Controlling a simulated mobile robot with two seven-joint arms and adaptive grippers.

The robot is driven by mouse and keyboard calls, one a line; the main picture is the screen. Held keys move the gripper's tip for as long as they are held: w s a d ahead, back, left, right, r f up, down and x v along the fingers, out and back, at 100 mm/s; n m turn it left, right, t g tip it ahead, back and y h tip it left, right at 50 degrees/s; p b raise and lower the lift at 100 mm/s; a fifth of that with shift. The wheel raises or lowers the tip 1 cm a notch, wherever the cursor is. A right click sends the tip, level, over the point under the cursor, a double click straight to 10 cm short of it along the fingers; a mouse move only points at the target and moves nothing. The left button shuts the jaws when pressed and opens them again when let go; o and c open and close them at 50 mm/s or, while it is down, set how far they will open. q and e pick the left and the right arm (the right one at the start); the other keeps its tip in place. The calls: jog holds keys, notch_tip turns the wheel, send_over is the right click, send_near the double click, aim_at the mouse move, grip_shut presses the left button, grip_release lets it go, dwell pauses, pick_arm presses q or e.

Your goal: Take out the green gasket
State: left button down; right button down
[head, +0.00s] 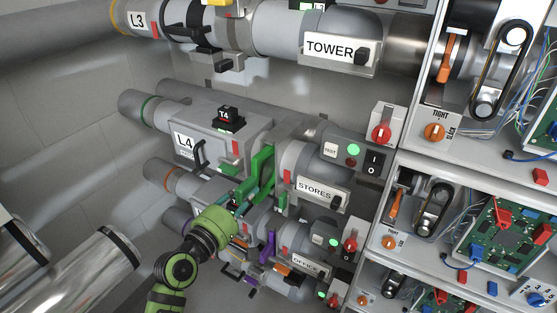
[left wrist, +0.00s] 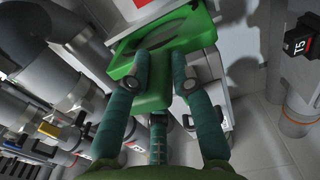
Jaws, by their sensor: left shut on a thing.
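The green gasket (head: 264,168) stands at the joint between the L4 housing (head: 215,140) and the STORES tube (head: 308,162). My left gripper (head: 248,190) reaches it from below and is shut on its lower end. In the left wrist view, my left gripper's fingers (left wrist: 161,76) close on both sides of the green gasket's tab (left wrist: 153,97). The wider part of the gasket lies beyond the fingertips, beside a grey housing. I cannot tell how deep it sits in the joint. My right gripper is not in view.
The STORES switch box (head: 357,154) shows a lit green lamp. A purple gasket (head: 268,246) sits in the OFFICE line below. The TOWER tube (head: 290,30) runs above. Shelves with belts and a circuit board (head: 503,236) stand at the right.

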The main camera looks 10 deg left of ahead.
aim_at(238, 204)
pick_arm(q)
jog(key=shift+v, duration=2.4)
jog(key=shift+s+a, duration=0.25)
jog(key=shift+s, duration=0.3)
jog(key=b+v, duration=0.1)
jog(key=v, duration=0.5)
jog(key=shift+s, duration=0.35)
